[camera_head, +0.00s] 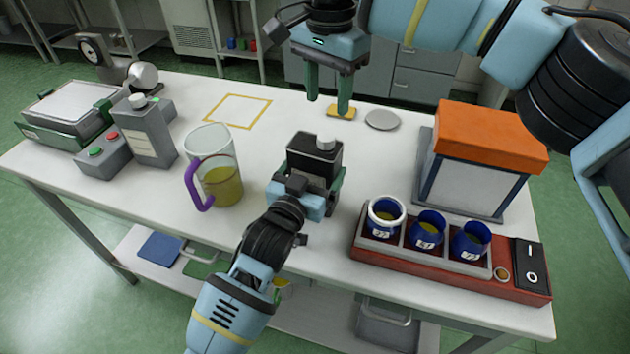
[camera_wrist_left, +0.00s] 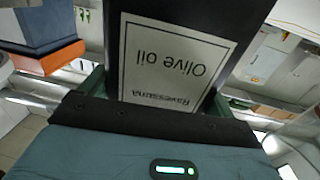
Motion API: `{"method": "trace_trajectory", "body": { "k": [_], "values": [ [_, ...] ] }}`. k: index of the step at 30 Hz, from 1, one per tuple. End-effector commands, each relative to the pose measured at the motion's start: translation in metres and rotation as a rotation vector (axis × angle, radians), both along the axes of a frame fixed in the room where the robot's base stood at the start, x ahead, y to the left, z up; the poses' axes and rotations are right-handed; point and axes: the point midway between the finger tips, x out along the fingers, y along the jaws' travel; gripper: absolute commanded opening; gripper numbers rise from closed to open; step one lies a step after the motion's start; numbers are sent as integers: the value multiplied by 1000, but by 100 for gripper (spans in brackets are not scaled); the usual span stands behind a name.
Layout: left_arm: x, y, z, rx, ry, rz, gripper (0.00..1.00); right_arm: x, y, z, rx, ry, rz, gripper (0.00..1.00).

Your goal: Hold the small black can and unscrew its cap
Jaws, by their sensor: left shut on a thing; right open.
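The small black can (camera_head: 314,156) is upright near the middle of the table, with its grey cap (camera_head: 326,142) on top. My left gripper (camera_head: 308,186) is shut on the can's sides from the front. In the left wrist view the can (camera_wrist_left: 258,14) fills the space between the green fingers, and its pale "Olive oil" label reads upside down. I cannot tell whether the can touches the table. My right gripper (camera_head: 329,104) is open and empty, pointing down, above and behind the cap and apart from it.
A jug with a purple handle (camera_head: 192,186) stands left of the can. A red-based unit (camera_head: 440,272) with three blue cups is at the front right, an orange-topped box (camera_head: 490,134) behind it. A grey disc (camera_head: 382,119) and yellow sponge-like block (camera_head: 341,112) lie behind the can. A yellow outlined square (camera_head: 266,112) is clear.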

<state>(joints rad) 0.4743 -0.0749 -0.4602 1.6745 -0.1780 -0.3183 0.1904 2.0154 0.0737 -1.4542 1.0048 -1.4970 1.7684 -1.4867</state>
Motion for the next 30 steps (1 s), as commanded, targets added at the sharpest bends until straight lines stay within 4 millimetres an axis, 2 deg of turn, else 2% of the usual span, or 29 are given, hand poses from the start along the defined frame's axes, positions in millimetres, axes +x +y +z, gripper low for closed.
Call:
{"method": "trace_trajectory", "body": {
  "k": [2,7,14,30],
  "values": [
    [0,0,0,0,1,0,48,0,0,0,0,0,0,47],
    [0,0,0,0,1,0,25,0,0,0,0,0,-32,47],
    [0,0,-1,0,1,0,25,0,0,0,0,0,-291,47],
    [0,0,-1,2,1,0,25,0,0,0,0,0,-1183,47]
  ]
}}
